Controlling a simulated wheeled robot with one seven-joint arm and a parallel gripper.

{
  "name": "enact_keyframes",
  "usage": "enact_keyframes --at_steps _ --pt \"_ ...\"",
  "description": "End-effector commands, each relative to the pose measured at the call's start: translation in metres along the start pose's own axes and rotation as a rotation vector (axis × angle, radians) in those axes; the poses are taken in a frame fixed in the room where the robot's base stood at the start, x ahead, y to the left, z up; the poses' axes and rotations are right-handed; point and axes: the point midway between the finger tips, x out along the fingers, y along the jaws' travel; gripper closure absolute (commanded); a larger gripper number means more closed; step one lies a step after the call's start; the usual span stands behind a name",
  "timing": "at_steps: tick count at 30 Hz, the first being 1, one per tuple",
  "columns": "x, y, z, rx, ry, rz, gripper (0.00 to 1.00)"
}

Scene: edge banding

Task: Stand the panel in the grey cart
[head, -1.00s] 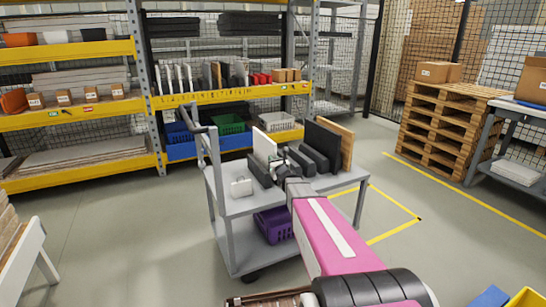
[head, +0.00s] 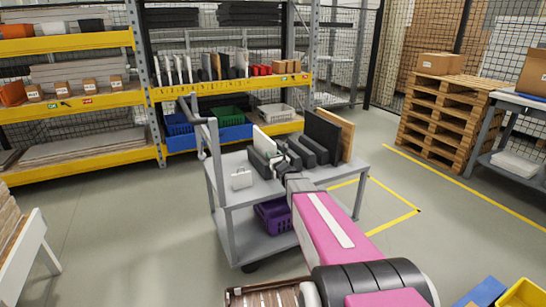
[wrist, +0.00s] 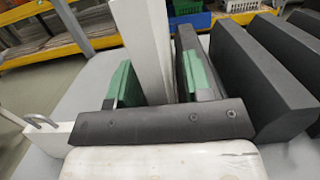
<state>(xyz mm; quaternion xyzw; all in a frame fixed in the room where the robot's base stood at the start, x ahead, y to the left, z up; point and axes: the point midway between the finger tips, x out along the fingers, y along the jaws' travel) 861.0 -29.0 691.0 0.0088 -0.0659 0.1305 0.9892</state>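The white panel (head: 262,142) stands roughly upright at the grey cart's (head: 233,205) top deck, beside the dark blocks (head: 300,155). In the wrist view the white panel (wrist: 146,45) rises between my gripper's two green-padded fingers.
A black panel (head: 321,135) and a brown panel (head: 346,138) stand at the right of the cart top. A small white box (head: 241,180) sits at its left. A purple crate (head: 274,217) is on the lower shelf. Yellow-edged racks (head: 75,120) stand behind.

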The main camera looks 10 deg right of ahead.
Motion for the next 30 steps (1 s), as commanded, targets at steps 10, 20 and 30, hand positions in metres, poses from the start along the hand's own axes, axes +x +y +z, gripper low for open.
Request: enact_keyframes --at_steps 10,20,30 --pt "-0.007 0.0 -0.001 0.0 0.003 -0.001 0.54" --pt "-0.058 0.001 0.001 0.0 0.002 -0.002 0.54" --pt "-0.107 0.002 0.001 -0.007 0.002 0.004 0.54"
